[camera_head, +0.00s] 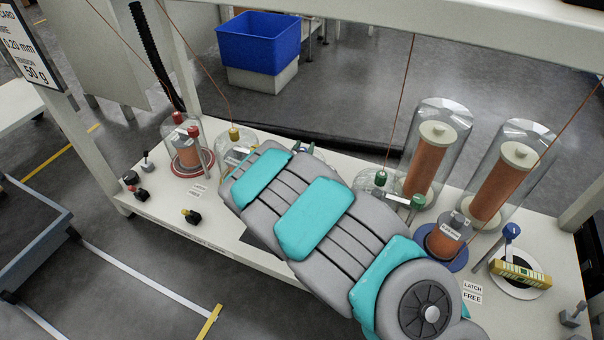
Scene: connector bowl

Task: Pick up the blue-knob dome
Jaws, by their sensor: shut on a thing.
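I cannot make out a dome with a blue knob in the head view. A copper spool (446,239) stands on a blue round base at the right of the bench, with no glass dome visible over it. My grey and teal arm reaches from the lower right across the middle of the bench towards the upper left. It hides my gripper and whatever is in its jaws.
A red-knob dome (188,150) and a yellow-knob dome (234,136) stand left of my arm. A green knob (380,178) and two tall domed spools (433,160) (511,172) are at the right. A blue-topped post (512,231) stands beside a yellow-green block (520,274).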

